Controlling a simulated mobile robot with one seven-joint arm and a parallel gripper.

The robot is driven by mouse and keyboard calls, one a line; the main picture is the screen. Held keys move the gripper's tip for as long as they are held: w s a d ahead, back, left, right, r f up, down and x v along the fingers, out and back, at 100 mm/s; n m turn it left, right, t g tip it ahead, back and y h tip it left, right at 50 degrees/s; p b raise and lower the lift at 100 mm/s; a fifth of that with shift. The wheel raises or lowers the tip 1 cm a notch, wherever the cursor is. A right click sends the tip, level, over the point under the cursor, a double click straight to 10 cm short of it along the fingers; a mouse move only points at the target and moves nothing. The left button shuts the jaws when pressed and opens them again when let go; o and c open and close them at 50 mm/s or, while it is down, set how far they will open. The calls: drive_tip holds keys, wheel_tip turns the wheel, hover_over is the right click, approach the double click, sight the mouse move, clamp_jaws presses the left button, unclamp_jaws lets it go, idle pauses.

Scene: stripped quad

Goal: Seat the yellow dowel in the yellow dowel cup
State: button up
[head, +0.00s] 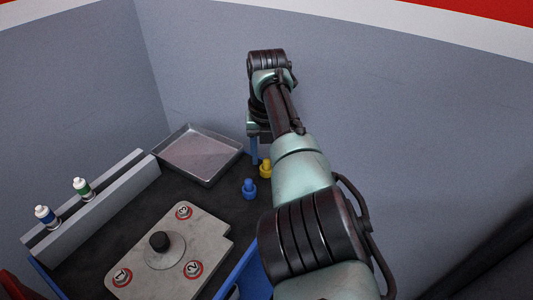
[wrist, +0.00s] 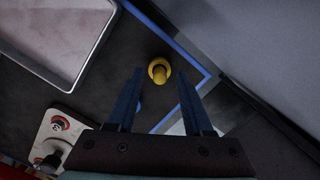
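A yellow dowel (head: 265,162) shows as a narrow upright peg above a wider yellow base, which looks like the yellow dowel cup (head: 265,173). In the wrist view the yellow dowel (wrist: 160,76) appears to stand within the round rim of the yellow cup (wrist: 152,65); how deep it sits I cannot tell. My gripper (wrist: 160,74) is open and empty. Its two dark blue fingers point down, one to each side of the yellow pieces in the wrist view, and do not appear to touch them. In the head view one blue finger shows just left of the yellow dowel.
A similar blue piece (head: 249,188) stands close by, front left of the yellow one. A metal tray (head: 205,178) lies to the left. A grey plate with numbered red rings (head: 140,262) is nearer. A rack with two small bottles (head: 95,205) stands left. A grey wall rises behind.

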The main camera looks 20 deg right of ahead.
wheel_tip(320, 180, up, 12)
drive_tip(key=s+p, duration=0.1)
drive_tip(key=p, duration=0.2)
drive_tip(key=shift+s+a, duration=0.2)
drive_tip(key=shift+a, duration=0.05)
